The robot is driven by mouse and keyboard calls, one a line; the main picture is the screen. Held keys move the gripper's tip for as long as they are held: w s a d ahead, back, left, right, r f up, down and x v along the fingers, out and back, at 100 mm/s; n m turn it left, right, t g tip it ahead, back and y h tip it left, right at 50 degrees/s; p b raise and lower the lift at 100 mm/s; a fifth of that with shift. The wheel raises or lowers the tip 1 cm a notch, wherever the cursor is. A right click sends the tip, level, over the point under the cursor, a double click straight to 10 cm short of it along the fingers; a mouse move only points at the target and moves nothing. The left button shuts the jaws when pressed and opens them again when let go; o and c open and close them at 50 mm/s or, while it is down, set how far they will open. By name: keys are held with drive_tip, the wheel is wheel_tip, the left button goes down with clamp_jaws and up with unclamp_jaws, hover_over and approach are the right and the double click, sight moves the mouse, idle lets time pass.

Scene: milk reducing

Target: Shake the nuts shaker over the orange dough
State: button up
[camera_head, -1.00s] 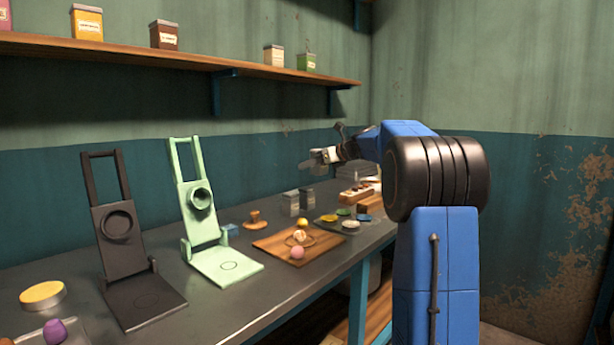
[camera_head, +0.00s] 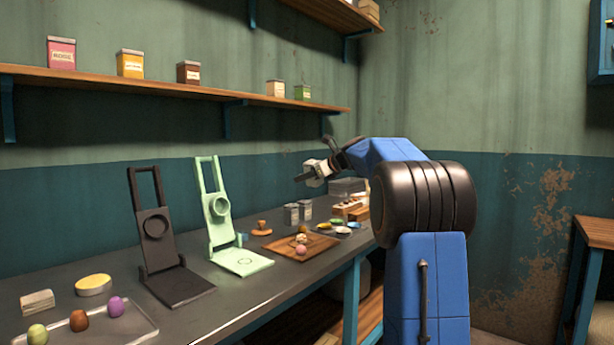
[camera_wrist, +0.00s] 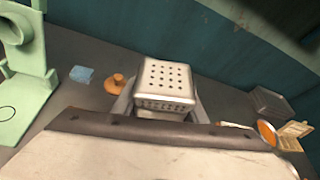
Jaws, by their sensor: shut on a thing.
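My gripper (camera_head: 322,167) is raised above the back part of the counter in the head view. It is shut on a pale metal shaker, whose perforated face (camera_wrist: 167,78) fills the middle of the wrist view. The label is not readable, so its contents cannot be told. A reddish-orange dough ball (camera_head: 79,320) sits between a green ball (camera_head: 37,335) and a purple ball (camera_head: 116,307) in a clear tray (camera_head: 140,337) at the near left. The held shaker is far from this tray.
A black press (camera_head: 158,245) and a mint-green press (camera_head: 220,225) stand along the counter. A wooden board (camera_head: 322,243) holds small balls, one pink (camera_head: 301,250). Two canisters (camera_head: 298,212) stand behind it. A shelf (camera_head: 180,86) with boxes runs above.

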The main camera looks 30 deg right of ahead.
wheel_tip(320, 180, down, 11)
drive_tip(key=a+n+t+h, duration=0.2)
drive_tip(key=n+t, duration=0.5)
drive_tip(key=n, duration=1)
drive_tip(key=shift+s+n+h, duration=0.3)
drive_tip(key=shift+s+h, duration=0.1)
idle(0.7)
drive_tip(key=shift+a, duration=0.1)
idle(2.2)
drive_tip(key=shift+a+r, duration=0.1)
drive_tip(key=shift+r, duration=0.15)
